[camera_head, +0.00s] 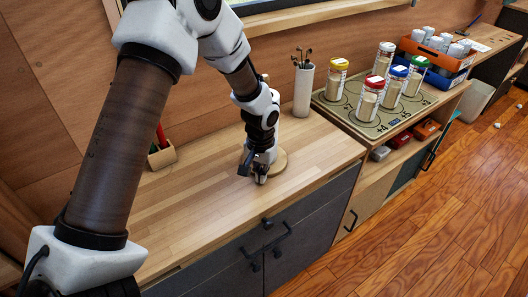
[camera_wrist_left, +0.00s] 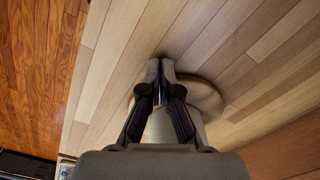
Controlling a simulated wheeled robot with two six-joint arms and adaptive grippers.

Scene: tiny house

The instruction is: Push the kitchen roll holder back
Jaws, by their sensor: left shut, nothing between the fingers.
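The kitchen roll holder stands on the wooden counter (camera_head: 200,200), mostly hidden behind my left arm in the head view. Part of its round wooden base (camera_head: 281,160) shows to the right of my left gripper. In the left wrist view the round base (camera_wrist_left: 208,98) shows beyond the fingers, with a pale upright part (camera_wrist_left: 160,126) between them and the wrist. My left gripper (camera_head: 261,178) is shut and empty, low over the counter at the near side of the base. It also shows in the left wrist view (camera_wrist_left: 160,66). I cannot tell whether it touches the holder. My right gripper is out of view.
A white cup with thin tools (camera_head: 302,90) stands right of the holder, near the wall. Further right, several jars stand on a marked board (camera_head: 340,108). A small wooden box (camera_head: 162,156) sits at the back left. The counter's front left is clear.

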